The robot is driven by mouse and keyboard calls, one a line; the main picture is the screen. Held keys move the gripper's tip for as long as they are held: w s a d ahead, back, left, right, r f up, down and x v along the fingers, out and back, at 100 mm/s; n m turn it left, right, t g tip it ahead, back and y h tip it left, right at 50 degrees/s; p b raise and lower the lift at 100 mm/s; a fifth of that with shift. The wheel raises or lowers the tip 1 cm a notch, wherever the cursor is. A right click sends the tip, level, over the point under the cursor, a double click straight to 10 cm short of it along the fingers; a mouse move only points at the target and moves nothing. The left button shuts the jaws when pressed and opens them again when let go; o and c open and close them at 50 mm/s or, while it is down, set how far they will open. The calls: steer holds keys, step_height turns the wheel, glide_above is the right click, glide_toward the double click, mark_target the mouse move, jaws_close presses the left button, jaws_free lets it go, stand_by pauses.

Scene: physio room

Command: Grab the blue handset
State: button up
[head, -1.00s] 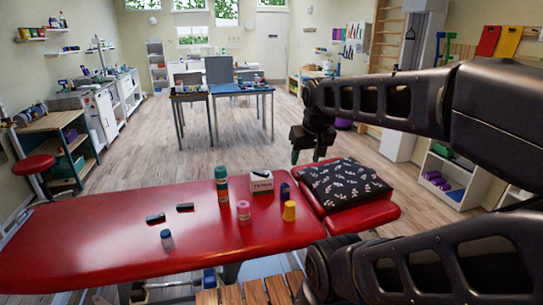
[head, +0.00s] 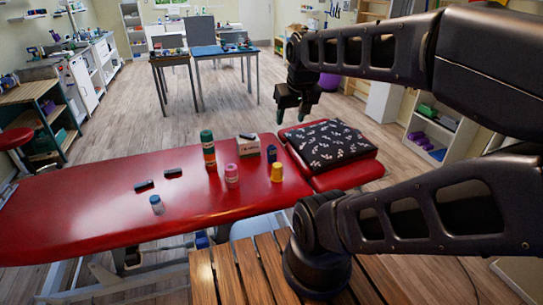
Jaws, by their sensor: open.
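A small dark blue upright item (head: 271,153), which looks like the blue handset, stands on the red treatment table (head: 90,215) between a white box (head: 247,148) and a yellow container (head: 277,172). Its details are too small to make out. My gripper (head: 293,108) hangs in the air, fingers down and apart. It shows above the blue item and slightly right of it in the picture, touching nothing. Nothing shows between its fingers.
A patterned black pillow (head: 328,143) lies at the table's right end. A green-topped bottle (head: 208,148), a pink container (head: 231,175), a small blue-capped bottle (head: 157,204) and two dark items (head: 144,186) (head: 173,173) stand or lie left of it.

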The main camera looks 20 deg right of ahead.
stand_by(0.6)
steer(key=m+g+h, duration=0.4)
steer(key=m+h, duration=0.1)
steer(key=m, duration=1.1)
glide_above(273, 153)
steer(key=w+a, duration=0.1)
steer(key=a, duration=0.3)
step_height(273, 153, down, 35)
steer(key=shift+y, duration=0.3)
steer(key=x, duration=1)
steer(key=shift+d+f, duration=0.1)
steer(key=shift+d, duration=0.35)
steer(key=shift+c, duration=0.3)
jaws_close()
